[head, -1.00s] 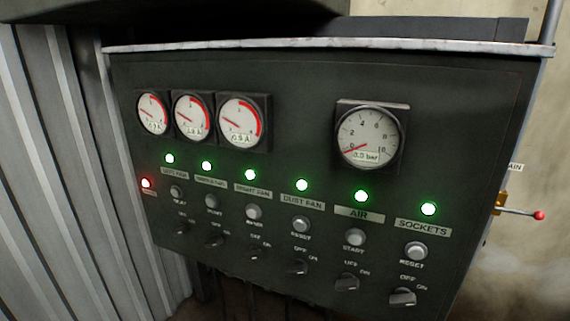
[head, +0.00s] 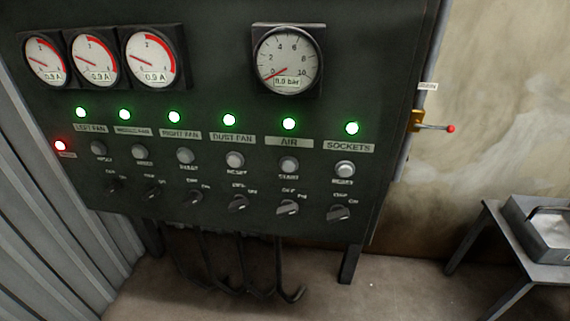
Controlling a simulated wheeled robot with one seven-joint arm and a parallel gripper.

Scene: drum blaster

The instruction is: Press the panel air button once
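The dark control panel (head: 210,70) stands ahead in the head view. Nothing covers the air button. My gripper is not in view.
Similar buttons and switches flank the air column, with the sockets button (head: 344,169) close on its right. A red-tipped lever (head: 433,127) sticks out from the panel's right side. A grey table (head: 490,240) with a metal tray stands at the right.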

